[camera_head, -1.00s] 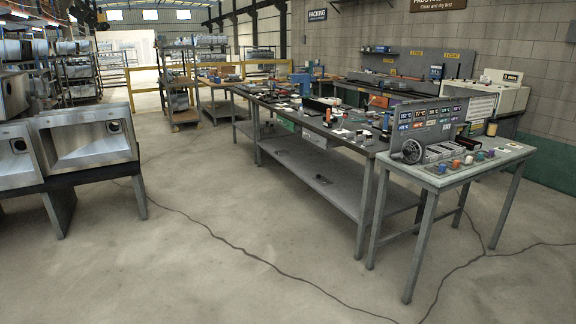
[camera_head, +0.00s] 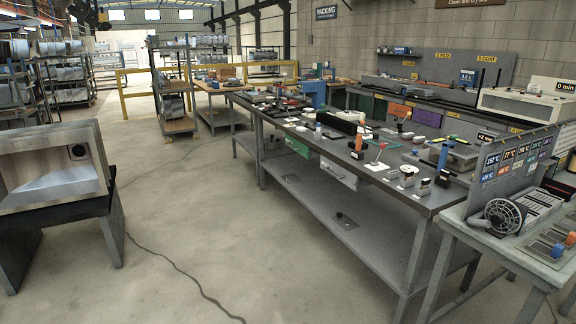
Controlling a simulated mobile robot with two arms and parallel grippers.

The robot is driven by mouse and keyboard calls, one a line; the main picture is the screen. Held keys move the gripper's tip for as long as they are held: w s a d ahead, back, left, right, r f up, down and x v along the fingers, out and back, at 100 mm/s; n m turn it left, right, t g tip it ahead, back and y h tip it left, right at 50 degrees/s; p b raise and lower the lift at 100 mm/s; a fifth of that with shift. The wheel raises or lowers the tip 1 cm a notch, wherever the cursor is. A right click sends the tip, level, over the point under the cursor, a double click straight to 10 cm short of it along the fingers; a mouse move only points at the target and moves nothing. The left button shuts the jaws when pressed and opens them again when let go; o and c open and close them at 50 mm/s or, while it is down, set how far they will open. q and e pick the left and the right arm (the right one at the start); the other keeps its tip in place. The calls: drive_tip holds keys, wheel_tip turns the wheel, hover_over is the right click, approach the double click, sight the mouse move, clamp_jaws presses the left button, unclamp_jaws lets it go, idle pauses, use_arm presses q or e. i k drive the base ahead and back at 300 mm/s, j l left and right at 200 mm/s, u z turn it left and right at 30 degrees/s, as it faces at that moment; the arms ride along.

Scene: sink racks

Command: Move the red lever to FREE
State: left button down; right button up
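A small lever with a red knob (camera_head: 382,146) stands on a white plate on the long grey workbench (camera_head: 300,140), right of the middle of the head view. The lever leans a little; its markings are too small to read, so I cannot tell its position. Another lever with an orange-red knob (camera_head: 407,115) stands farther back on the bench. I cannot tell for sure which is the task's lever. Neither of my grippers is in view.
A metal sink (camera_head: 50,170) on a dark stand is at the left. The concrete floor between is open, with a cable (camera_head: 170,262) across it.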

sight(383, 146)
drive_tip(key=i+z, duration=0.1)
drive_tip(key=i, duration=0.55)
drive_tip(key=i+j, duration=0.1)
drive_tip(key=i, duration=0.5)
drive_tip(key=i+j+z, duration=0.15)
drive_tip(key=i, duration=0.45)
drive_tip(key=i+j+z, duration=0.1)
drive_tip(key=i+z, duration=0.35)
drive_tip(key=i+j+z, duration=0.2)
drive_tip(key=z, duration=0.3)
drive_tip(key=i+j+z, duration=0.3)
drive_tip(key=z, duration=0.15)
drive_tip(key=i+j+z, duration=0.2)
drive_tip(key=j+z, duration=0.25)
